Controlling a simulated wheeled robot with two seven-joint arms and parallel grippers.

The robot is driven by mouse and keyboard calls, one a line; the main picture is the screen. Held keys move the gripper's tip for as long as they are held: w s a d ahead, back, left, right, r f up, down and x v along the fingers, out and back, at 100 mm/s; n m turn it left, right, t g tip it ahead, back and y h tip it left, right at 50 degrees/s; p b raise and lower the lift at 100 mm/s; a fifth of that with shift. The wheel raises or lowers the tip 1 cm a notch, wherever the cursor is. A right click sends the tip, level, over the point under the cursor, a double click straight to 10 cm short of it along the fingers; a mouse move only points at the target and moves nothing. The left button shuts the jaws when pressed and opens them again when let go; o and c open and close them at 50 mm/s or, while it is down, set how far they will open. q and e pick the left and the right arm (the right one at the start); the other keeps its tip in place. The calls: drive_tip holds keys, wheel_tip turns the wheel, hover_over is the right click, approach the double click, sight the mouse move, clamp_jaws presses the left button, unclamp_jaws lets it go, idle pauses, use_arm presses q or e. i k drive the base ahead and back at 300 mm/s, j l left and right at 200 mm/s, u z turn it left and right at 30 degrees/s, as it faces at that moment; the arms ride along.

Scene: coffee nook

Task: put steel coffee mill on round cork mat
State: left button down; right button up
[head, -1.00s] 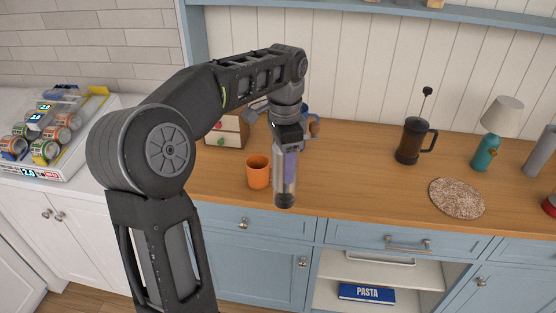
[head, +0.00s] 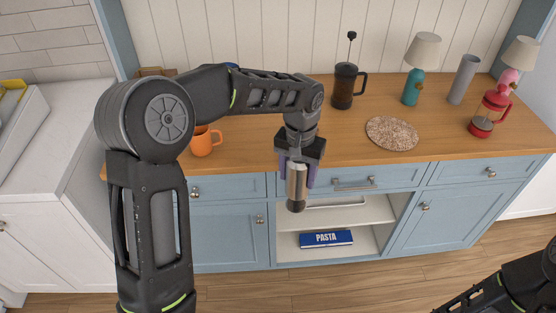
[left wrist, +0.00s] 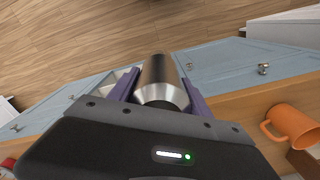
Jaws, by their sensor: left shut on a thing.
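The steel coffee mill (head: 297,183) is a slim silver cylinder with a dark end pointing down. My left gripper (head: 298,172) is shut on it and holds it in the air before the counter's front edge. In the left wrist view the mill (left wrist: 159,80) sits between the purple fingers. The round cork mat (head: 392,133) lies flat and bare on the wooden counter, to the right of and beyond the gripper. Part of my right arm shows at the lower right, with its gripper out of the frame.
A dark French press (head: 344,88) stands behind and left of the mat. A teal lamp (head: 412,85), a grey cylinder (head: 463,80) and a red French press (head: 488,112) stand to its right. An orange mug (head: 203,141) is at the left. An open shelf holds a blue pasta box (head: 326,239).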

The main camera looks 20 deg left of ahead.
sight(393, 132)
drive_tip(key=z, duration=1.9)
drive_tip(key=j, duration=0.6)
drive_tip(key=k+j, duration=0.15)
drive_tip(key=j, duration=0.45)
